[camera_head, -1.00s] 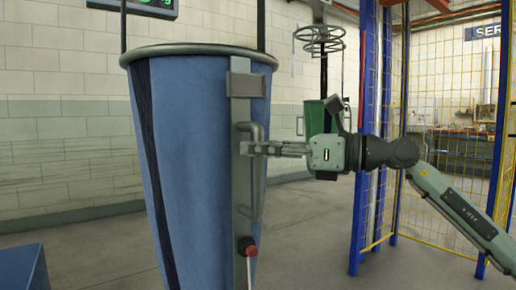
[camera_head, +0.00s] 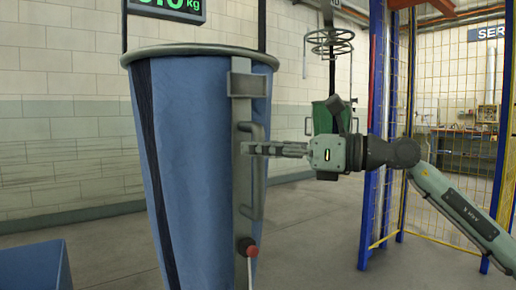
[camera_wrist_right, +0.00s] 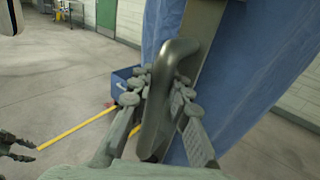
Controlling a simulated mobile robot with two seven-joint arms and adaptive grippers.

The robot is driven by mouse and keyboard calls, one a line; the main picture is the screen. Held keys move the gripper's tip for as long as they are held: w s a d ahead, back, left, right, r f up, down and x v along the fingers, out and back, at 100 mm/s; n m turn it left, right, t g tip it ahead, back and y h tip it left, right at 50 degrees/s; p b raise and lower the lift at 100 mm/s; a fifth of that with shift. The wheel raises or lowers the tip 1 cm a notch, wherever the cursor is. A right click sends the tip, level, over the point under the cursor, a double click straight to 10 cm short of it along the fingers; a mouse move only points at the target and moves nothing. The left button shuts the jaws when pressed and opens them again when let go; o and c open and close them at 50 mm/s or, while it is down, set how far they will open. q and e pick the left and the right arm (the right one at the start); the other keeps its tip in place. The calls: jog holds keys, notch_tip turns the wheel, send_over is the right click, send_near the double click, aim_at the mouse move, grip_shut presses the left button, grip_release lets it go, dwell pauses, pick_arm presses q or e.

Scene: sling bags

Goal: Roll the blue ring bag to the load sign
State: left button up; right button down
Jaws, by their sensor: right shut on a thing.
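The blue ring bag (camera_head: 195,160) is a tall, tapering blue bag with a grey ring rim, filling the left-middle of the head view. A grey plate with a bar handle (camera_wrist_right: 165,100) runs down its side. My right gripper (camera_head: 248,149) is shut on this handle; in the right wrist view its fingers (camera_wrist_right: 163,95) lie either side of the bar. A dark fingered shape (camera_wrist_right: 15,147) at the wrist view's left edge may be my left gripper.
A blue box (camera_head: 35,268) is at the lower left. A digital kg display (camera_head: 168,8) hangs above. Grey floor (camera_head: 320,225) between them is clear.

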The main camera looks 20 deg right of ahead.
jog(key=c, duration=1.4)
grip_release()
jog(key=shift+d, duration=0.1)
jog(key=shift+v, duration=5.95)
